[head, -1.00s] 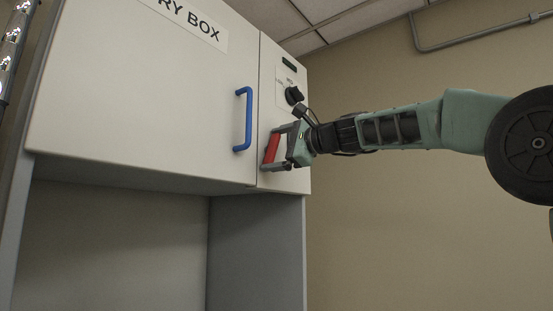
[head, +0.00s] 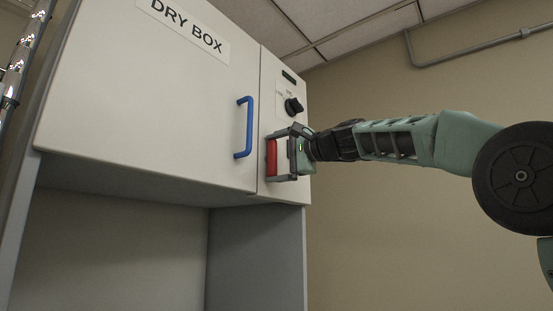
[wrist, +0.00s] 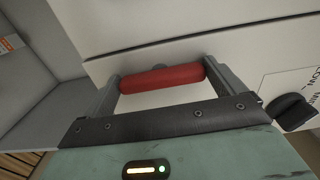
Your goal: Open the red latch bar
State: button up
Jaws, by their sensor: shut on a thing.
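The red latch bar (head: 271,157) is a short red cylinder on the narrow right-hand panel of the dry box, below a black knob. It stands about upright in the head view. My gripper (head: 273,156) is shut on it, one finger at its upper end and one at its lower end. In the wrist view the red bar (wrist: 162,78) lies across between the two grey fingers of my gripper (wrist: 163,80), with its ends at the fingers. The bar's mount is mostly hidden.
The white dry box door (head: 150,100) has a blue handle (head: 244,128) just left of the bar. The black knob (head: 293,106) sits close above my gripper; it also shows in the wrist view (wrist: 291,112). Open space lies right of the box, before the beige wall (head: 400,240).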

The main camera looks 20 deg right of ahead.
jog(key=o, duration=0.6)
jog(key=b+v, duration=0.6)
jog(key=v, duration=1.1)
jog(key=shift+s+d, duration=0.15)
